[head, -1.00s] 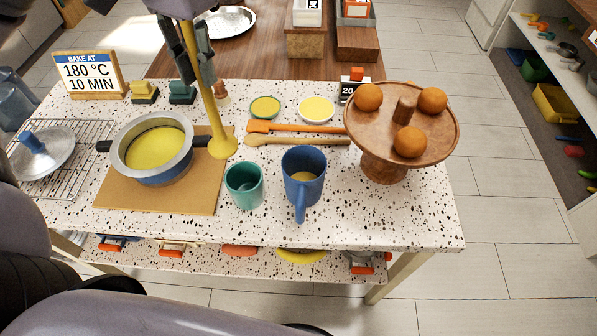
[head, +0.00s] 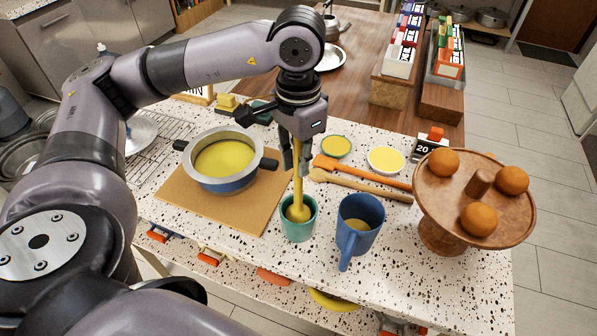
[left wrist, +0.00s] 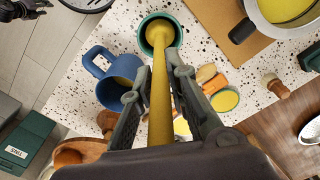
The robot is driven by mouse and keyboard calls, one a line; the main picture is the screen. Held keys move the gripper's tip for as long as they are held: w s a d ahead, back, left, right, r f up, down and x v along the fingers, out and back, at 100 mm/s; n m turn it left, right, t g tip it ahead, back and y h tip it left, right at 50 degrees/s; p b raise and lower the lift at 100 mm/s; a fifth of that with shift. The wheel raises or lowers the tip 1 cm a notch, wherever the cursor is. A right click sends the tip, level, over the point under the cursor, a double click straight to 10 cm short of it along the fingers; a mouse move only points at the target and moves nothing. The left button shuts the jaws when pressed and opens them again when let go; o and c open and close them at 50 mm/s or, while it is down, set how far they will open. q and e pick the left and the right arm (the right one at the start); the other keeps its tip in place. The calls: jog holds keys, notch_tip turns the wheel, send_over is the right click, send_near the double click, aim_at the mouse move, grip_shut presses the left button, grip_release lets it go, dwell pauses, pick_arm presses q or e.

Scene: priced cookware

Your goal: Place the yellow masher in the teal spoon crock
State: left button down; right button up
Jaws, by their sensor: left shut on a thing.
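The yellow masher (head: 298,196) stands near upright, with its round head down inside the mouth of the teal spoon crock (head: 298,231). My left gripper (head: 295,160) is shut on the masher's shaft above the crock. In the left wrist view the masher (left wrist: 160,95) runs between the fingers of the gripper (left wrist: 155,80), and its far end sits within the rim of the crock (left wrist: 178,40). I cannot tell whether the head touches the crock's bottom.
A blue mug (head: 358,228) stands close to the crock's right. A pot (head: 222,163) on a tan board (head: 190,205) is to the left. Orange and wooden utensils (head: 365,178) lie behind. A wooden stand (head: 470,205) with orange fruits is at the right.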

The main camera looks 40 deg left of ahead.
aim_at(298, 179)
pick_arm(q)
notch_tip(298, 179, down, 5)
jog(key=shift+r+p, duration=0.2)
jog(key=shift+p, duration=0.25)
jog(key=shift+f, duration=0.2)
jog(key=c, duration=1.6)
grip_release()
jog(key=shift+o, duration=0.2)
jog(key=shift+r, duration=0.1)
